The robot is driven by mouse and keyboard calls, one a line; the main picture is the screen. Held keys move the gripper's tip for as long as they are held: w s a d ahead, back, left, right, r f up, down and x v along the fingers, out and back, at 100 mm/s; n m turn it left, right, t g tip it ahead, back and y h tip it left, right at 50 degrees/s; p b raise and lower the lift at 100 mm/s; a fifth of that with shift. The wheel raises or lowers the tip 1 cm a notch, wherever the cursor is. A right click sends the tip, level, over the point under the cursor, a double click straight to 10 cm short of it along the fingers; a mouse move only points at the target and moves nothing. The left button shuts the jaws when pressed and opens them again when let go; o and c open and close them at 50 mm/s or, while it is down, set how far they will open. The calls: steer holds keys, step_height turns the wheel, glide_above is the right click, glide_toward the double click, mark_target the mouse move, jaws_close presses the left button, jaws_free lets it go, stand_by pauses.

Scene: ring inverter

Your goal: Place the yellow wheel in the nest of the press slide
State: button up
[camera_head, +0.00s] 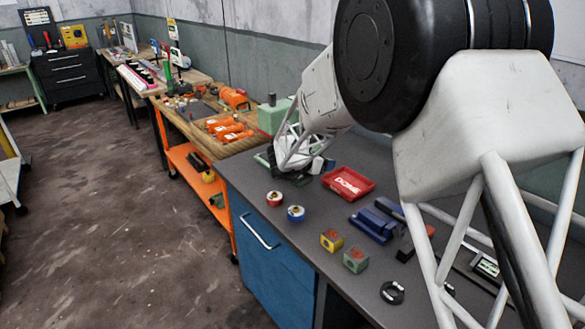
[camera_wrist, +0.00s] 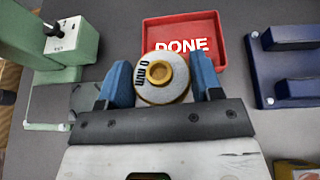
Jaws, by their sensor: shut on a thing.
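The yellow wheel (camera_wrist: 163,77), pale with a yellow hub and dark lettering on its rim, is between the two blue fingers of my gripper (camera_wrist: 162,70) in the wrist view. The fingers are shut on its sides. In the head view my gripper (camera_head: 318,166) is over the far part of the bench and the wheel is hard to make out. The green press (camera_wrist: 62,48) stands at the left in the wrist view, and behind my arm in the head view (camera_head: 272,117). A grey plate (camera_wrist: 86,97) lies at its foot, left of my gripper; I cannot make out the nest.
A red DONE tray (camera_wrist: 181,22) lies just beyond the wheel; it looks empty. A dark blue fixture (camera_wrist: 290,89) is at the right. Red (camera_head: 274,198) and blue (camera_head: 295,214) wheels, a yellow block (camera_head: 331,240) and a green block (camera_head: 356,260) stand along the front.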

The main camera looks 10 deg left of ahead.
steer(key=s+a+f+m+g+h, duration=0.1)
steer(key=s+a+f+m, duration=0.1)
steer(key=a, duration=0.5)
steer(key=shift+s+g+h, duration=0.4)
steer(key=shift+s, duration=0.5)
steer(key=shift+f, duration=0.1)
steer(key=shift+w+a, duration=0.1)
steer(key=shift+w+a+f, duration=0.25)
steer(key=shift+w+a, duration=0.55)
steer(key=shift+w, duration=1.7)
steer(key=shift+w+a+f, duration=0.25)
steer(key=shift+w+a, duration=0.5)
steer(key=shift+w, duration=1.75)
steer(key=shift+w+a+f, duration=0.25)
steer(key=shift+w+a, duration=0.55)
steer(key=shift+w, duration=1.7)
steer(key=shift+f, duration=1.75)
